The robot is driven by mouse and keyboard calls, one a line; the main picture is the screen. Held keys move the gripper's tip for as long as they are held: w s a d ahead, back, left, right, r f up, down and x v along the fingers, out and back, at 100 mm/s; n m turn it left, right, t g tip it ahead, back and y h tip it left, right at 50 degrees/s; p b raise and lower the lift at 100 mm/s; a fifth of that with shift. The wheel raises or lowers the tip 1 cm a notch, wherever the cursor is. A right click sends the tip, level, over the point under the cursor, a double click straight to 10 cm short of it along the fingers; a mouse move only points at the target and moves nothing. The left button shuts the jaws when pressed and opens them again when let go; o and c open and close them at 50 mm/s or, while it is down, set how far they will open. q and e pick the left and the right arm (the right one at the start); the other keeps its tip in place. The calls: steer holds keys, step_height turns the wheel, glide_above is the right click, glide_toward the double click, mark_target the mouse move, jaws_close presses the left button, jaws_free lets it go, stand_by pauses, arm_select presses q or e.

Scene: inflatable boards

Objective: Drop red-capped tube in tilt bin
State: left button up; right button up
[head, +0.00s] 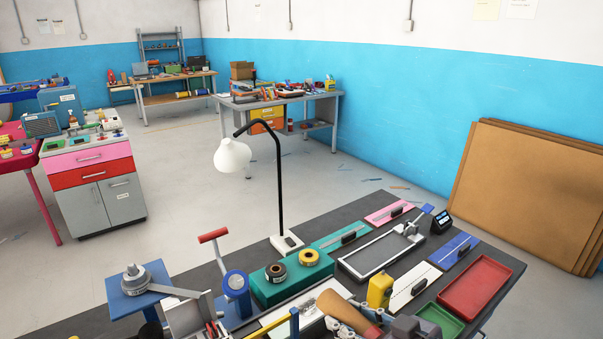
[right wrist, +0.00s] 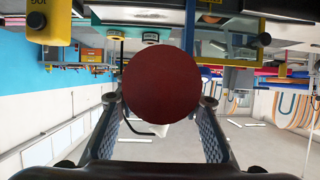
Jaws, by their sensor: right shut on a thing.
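My right gripper (head: 402,327) is at the bottom edge of the head view, partly cut off. It is shut on the red-capped tube (head: 343,311), a tan tube with a reddish end beside the gripper. In the right wrist view the round dark red cap (right wrist: 160,82) faces the camera between the fingers (right wrist: 160,101). A grey metal open-topped box (head: 184,317), perhaps the tilt bin, stands at the lower left of the bench with small red items in it; I cannot tell for sure. The tube is apart from it, to its right. My left gripper is not in view.
A white lamp (head: 233,155) rises from the dark bench (head: 345,212). Tape rolls (head: 309,257) sit on a green block. A yellow bar (head: 270,325) lies between box and tube.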

steer(key=shift+n+g+y, duration=0.6)
steer(key=shift+n, duration=0.1)
steer(key=s+d, duration=0.4)
steer(key=d, duration=0.1)
steer(key=shift+s+f, duration=0.25)
steer(key=s+d+r+n+g+y, duration=0.1)
steer(key=s+d+r+n, duration=0.1)
steer(key=s+d+r, duration=0.1)
steer(key=shift+s+r+g+y, duration=0.4)
steer(key=shift+s+r, duration=0.05)
steer(key=shift+s, duration=0.65)
steer(key=shift+f, duration=0.1)
